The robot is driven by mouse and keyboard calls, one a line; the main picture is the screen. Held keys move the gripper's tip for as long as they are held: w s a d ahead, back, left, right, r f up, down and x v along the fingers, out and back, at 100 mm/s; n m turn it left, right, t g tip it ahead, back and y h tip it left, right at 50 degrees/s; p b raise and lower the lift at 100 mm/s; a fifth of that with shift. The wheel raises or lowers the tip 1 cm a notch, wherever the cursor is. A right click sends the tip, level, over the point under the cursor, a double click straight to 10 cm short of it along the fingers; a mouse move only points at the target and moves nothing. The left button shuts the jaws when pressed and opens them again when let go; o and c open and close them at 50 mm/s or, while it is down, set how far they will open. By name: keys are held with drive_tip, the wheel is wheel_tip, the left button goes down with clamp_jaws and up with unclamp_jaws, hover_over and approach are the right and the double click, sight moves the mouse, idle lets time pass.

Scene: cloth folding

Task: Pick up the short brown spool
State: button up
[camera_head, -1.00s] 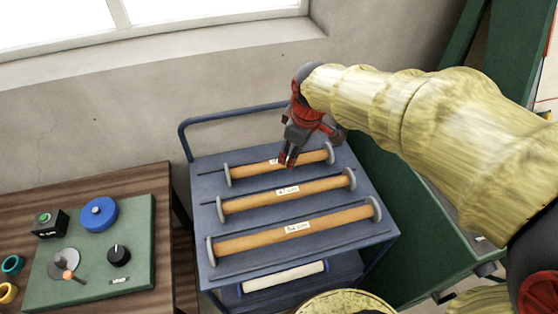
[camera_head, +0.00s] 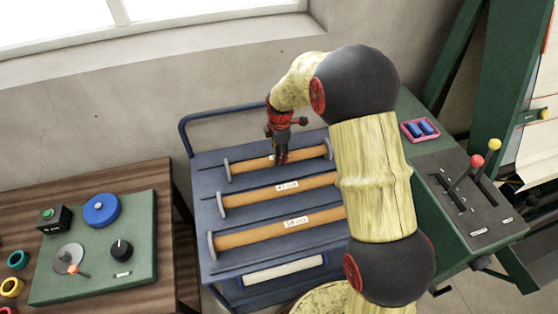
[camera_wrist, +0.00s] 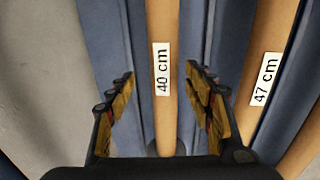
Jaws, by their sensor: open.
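The short brown spool (camera_head: 246,166) lies at the back of the blue cart, with grey discs on its ends. In the wrist view it (camera_wrist: 162,25) runs lengthwise between my fingers and its label reads "40 cm". My gripper (camera_head: 281,160) is over the middle of this spool, pointing down. In the wrist view my gripper (camera_wrist: 160,95) is open, with one finger on each side of the spool and gaps visible. The fingers partly hide the spool's middle in the head view.
A longer spool (camera_head: 245,196), marked "47 cm" in the wrist view (camera_wrist: 277,30), lies close in front. The longest spool (camera_head: 245,237) is nearest, its right end hidden by my arm. The cart (camera_head: 205,165) has a raised back rail. A wooden table (camera_head: 130,180) stands left.

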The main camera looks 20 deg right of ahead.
wheel_tip(320, 180, down, 4)
drive_tip(key=shift+f+b, duration=0.2)
drive_tip(key=shift+b, duration=0.65)
drive_tip(key=shift+w+f, duration=0.1)
drive_tip(key=shift+f, duration=0.2)
drive_tip(key=shift+r, duration=0.1)
drive_tip(key=shift+c, duration=0.3)
clamp_jaws()
